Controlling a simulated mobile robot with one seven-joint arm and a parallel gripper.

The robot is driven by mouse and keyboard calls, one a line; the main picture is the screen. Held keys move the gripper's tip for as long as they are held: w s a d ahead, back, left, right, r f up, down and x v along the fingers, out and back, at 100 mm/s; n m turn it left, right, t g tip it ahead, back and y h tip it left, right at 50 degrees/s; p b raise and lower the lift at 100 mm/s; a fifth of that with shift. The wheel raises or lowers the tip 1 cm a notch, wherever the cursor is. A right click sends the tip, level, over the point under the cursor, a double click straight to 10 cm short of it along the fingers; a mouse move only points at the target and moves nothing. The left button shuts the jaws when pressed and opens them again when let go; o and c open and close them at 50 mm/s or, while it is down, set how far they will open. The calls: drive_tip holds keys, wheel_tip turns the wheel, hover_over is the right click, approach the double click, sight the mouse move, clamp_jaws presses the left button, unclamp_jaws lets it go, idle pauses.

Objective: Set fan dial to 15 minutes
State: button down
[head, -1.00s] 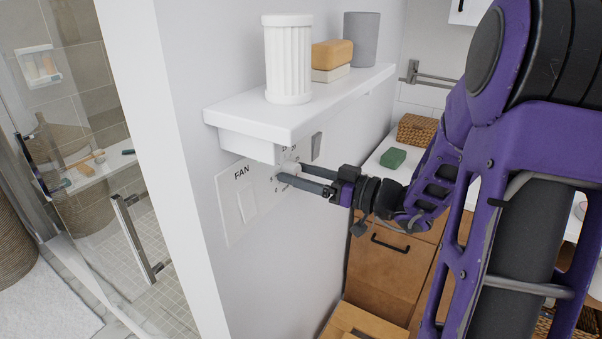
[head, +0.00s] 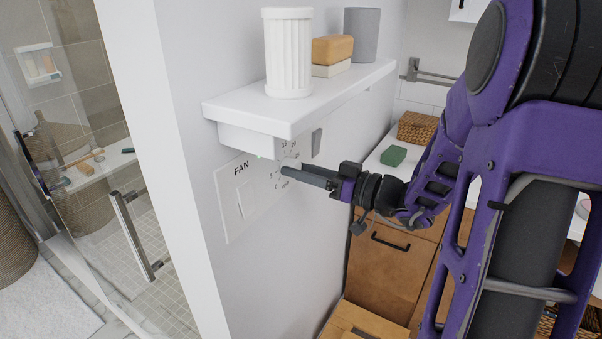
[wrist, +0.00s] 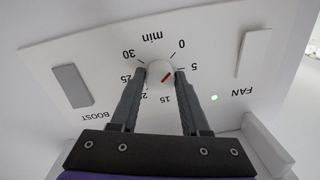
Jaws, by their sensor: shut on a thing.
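The fan panel (head: 235,215) is a white plate on the wall under the shelf, marked FAN. Its round white dial knob (wrist: 157,68) is in the upper middle of the wrist view, ringed by minute marks. The knob's red mark is on its lower right part, between 5 and 15; the label between those is hidden by a finger. My gripper (wrist: 160,76) is shut on the knob, one finger on each side. In the head view my gripper (head: 283,172) reaches the panel from the right and hides the knob. A small green light (wrist: 214,97) is lit near FAN.
The white shelf (head: 290,112) juts out just above my gripper, holding a ribbed white cup (head: 289,55), an orange-tan block (head: 332,49) and a grey cup (head: 361,35). Rocker switches flank the dial: one by FAN (wrist: 253,53), one by BOOST (wrist: 72,86).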

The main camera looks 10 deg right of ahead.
drive_tip(key=shift+s+a+r+m+t+h+b, duration=0.15)
drive_tip(key=shift+m+t+b, duration=0.15)
drive_tip(key=shift+m, duration=6.35)
drive_tip(key=shift+w+d+m+t+h+b, duration=0.15)
drive_tip(key=shift+m+t, duration=0.15)
drive_tip(key=shift+m, duration=6.35)
drive_tip(key=shift+s+a, duration=0.1)
drive_tip(key=shift+c, duration=1.9)
unclamp_jaws()
drive_tip(key=shift+s, duration=0.1)
